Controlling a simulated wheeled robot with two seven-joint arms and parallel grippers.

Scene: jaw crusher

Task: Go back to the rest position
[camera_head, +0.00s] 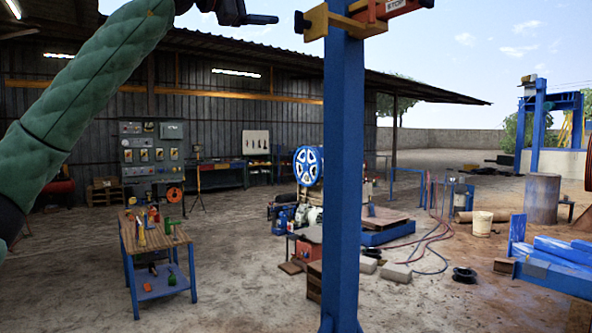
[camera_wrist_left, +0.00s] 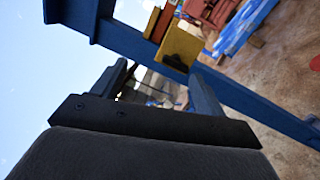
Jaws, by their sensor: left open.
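My left arm comes in from the left in a green sleeve and reaches up to the top edge of the head view. My left gripper (camera_head: 262,18) is there, partly cut off by the top edge, to the left of the blue post (camera_head: 343,180). In the left wrist view my left gripper (camera_wrist_left: 160,84) has its two dark fingers apart, with nothing held between them. Beyond the fingers is a yellow plate (camera_wrist_left: 180,47) on a blue beam. My right gripper does not show.
A red STOP box (camera_head: 402,6) sits on a yellow bracket (camera_head: 318,20) on the blue post, right of my left gripper. A workbench (camera_head: 150,240) with tools stands at the lower left. Hoses and blocks lie on the ground to the right.

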